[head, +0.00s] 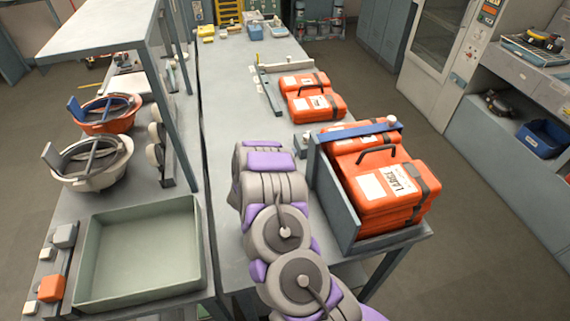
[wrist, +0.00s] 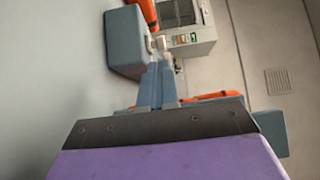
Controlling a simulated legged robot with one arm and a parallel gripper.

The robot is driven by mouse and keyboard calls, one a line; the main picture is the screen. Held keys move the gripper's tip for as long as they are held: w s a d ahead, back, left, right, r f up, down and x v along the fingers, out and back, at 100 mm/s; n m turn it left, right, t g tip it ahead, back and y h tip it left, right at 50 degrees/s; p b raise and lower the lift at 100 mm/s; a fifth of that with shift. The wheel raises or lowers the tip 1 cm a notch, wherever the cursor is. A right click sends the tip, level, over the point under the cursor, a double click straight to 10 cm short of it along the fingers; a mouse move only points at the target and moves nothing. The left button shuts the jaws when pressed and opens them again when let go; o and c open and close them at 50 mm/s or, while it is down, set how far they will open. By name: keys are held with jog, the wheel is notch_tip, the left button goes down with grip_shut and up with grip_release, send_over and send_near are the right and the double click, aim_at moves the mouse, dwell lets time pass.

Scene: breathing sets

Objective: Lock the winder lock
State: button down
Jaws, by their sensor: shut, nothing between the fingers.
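I cannot tell for sure which part is the winder lock. A blue bar (head: 352,133) with a white knob (head: 392,121) at its right end lies across the top of a grey rack (head: 335,195) that holds orange cases (head: 375,180). My grey and purple arm stands left of this rack in the head view, and its fingertips are not visible there. In the wrist view my gripper (wrist: 158,68) has its two blue-grey fingers together and empty. A small pale part (wrist: 160,43) shows just beyond the fingertips, beside a grey block (wrist: 125,42); contact cannot be judged.
More orange cases (head: 312,98) lie farther back on the long table. On the left bench are an empty green tray (head: 90,265), an orange helmet-like bowl (head: 105,118) and a cream one (head: 95,165). A shelf on posts (head: 100,30) stands above that bench. Floor is clear at right.

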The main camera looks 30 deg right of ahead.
aim_at(304, 139)
jog(key=b+x, duration=0.1)
jog(key=x, duration=0.6)
jog(key=shift+w+d, duration=0.25)
jog(key=shift+w, duration=0.75)
jog(key=shift+w+d, duration=0.2)
jog(key=shift+w, duration=0.8)
jog(key=shift+w+r, duration=0.15)
jog(key=shift+w, duration=0.05)
